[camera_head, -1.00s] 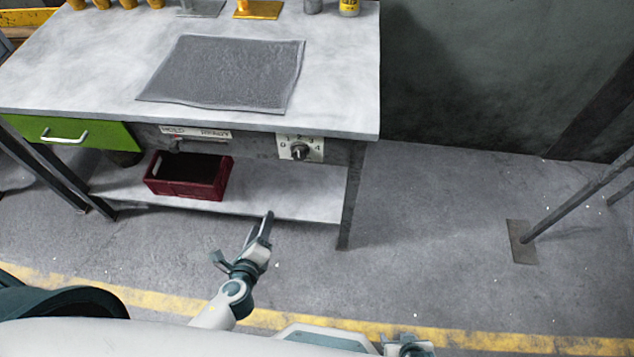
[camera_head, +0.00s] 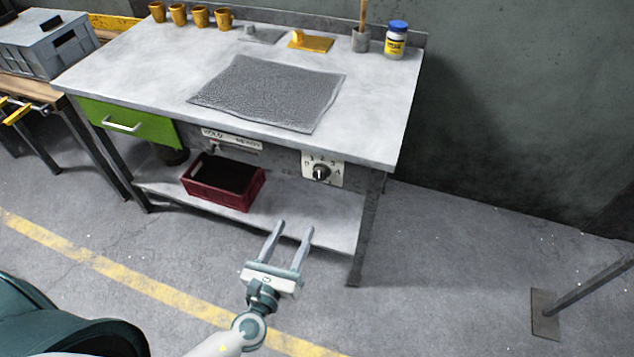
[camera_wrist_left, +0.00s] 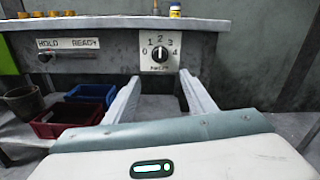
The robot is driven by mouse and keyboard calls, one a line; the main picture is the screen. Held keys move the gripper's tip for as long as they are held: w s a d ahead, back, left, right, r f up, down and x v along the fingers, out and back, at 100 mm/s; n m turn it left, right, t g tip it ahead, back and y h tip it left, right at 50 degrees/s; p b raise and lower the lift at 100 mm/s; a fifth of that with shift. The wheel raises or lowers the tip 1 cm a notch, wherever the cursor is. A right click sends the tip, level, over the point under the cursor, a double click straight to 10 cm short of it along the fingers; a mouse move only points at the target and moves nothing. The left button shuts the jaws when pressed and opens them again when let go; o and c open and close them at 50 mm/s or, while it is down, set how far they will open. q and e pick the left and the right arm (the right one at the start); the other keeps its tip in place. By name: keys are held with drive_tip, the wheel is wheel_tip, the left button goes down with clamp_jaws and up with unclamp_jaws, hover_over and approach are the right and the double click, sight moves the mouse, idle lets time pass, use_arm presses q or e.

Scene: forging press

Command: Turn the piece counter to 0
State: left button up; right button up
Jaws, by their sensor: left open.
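The piece counter (camera_head: 322,170) is a pale square plate with a dark round knob and the numbers 0 to 4, on the bench's front edge. In the left wrist view the counter (camera_wrist_left: 151,55) is straight ahead, its knob (camera_wrist_left: 160,54) framed above and between the fingertips. The knob's mark looks roughly upright, towards 2. My left gripper (camera_head: 294,227) is open and empty, its fingers pointing at the bench. In the head view it shows below and slightly left of the counter; it also shows in the left wrist view (camera_wrist_left: 160,77), apart from the knob. My right gripper is out of view.
The workbench (camera_head: 390,125) carries a grey mat (camera_head: 268,92), several orange cups and a blue-lidded jar (camera_head: 396,40). A HOLD/READY switch panel (camera_head: 232,139) is left of the counter. A red crate (camera_head: 223,181) stands on the lower shelf.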

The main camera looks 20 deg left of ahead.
sight(319, 177)
use_arm(q)
drive_tip(key=w, duration=0.5)
drive_tip(key=w+p, duration=0.1)
drive_tip(key=w, duration=0.5)
drive_tip(key=w+p, duration=0.1)
drive_tip(key=w, duration=0.5)
drive_tip(key=shift+w+d, duration=0.2)
drive_tip(key=shift+d, duration=0.1)
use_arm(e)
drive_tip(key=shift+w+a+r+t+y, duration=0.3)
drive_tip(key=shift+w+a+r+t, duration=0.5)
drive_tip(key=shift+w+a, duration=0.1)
use_arm(q)
drive_tip(key=c, duration=1)
drive_tip(key=shift+c, duration=0.2)
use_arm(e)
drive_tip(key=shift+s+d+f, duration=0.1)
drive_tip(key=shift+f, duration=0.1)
